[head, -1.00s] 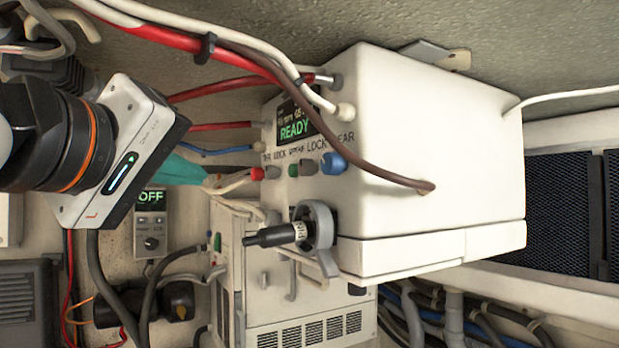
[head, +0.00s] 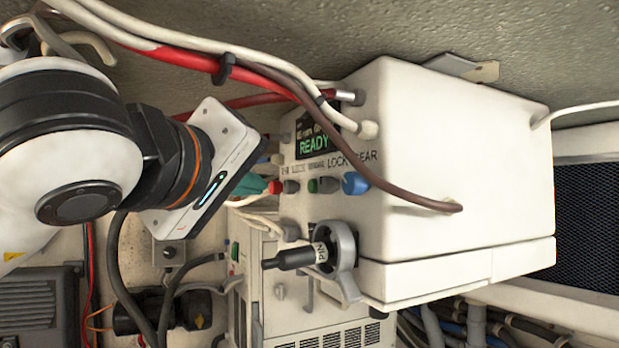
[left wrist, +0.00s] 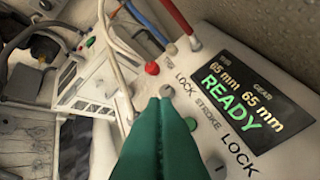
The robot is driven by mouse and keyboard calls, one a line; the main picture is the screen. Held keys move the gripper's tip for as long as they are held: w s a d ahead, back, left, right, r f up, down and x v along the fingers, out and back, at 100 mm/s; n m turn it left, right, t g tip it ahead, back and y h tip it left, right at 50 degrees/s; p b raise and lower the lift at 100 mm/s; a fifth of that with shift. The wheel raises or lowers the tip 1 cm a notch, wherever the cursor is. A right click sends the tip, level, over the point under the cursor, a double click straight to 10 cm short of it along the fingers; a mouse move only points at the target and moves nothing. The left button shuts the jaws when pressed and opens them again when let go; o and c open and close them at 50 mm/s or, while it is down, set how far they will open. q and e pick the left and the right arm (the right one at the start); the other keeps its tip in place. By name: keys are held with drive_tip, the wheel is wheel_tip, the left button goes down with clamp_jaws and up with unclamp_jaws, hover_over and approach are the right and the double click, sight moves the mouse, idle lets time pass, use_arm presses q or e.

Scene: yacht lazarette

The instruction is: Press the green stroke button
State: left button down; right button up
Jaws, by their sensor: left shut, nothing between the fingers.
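The green stroke button (head: 312,186) sits on the white control box face, between two grey buttons; it also shows in the left wrist view (left wrist: 191,124), below the STROKE label. My left gripper (head: 262,186) has teal fingers and is shut, with nothing between them. In the left wrist view its fingertips (left wrist: 160,103) are near the grey button (left wrist: 167,91) and left of the green one. I cannot tell whether the tips touch the box; the green button is not covered. My right gripper is not in view.
A red button (head: 274,187) is close to my fingertips, and a blue knob (head: 355,184) is at the row's right end. The display (head: 312,140) reads READY. A black-handled PIN lever (head: 295,257) sticks out below. Cables (head: 240,75) run above.

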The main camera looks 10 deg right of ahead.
sight(311, 186)
use_arm(q)
drive_tip(key=d, duration=0.2)
drive_tip(key=w+d, duration=0.1)
drive_tip(key=shift+d, duration=0.4)
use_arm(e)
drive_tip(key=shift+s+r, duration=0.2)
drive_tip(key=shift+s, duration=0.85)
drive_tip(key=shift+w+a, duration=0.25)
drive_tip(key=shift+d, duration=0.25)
use_arm(q)
drive_tip(key=shift+w, duration=0.1)
drive_tip(key=shift+w+d, duration=0.1)
drive_tip(key=shift+d, duration=0.35)
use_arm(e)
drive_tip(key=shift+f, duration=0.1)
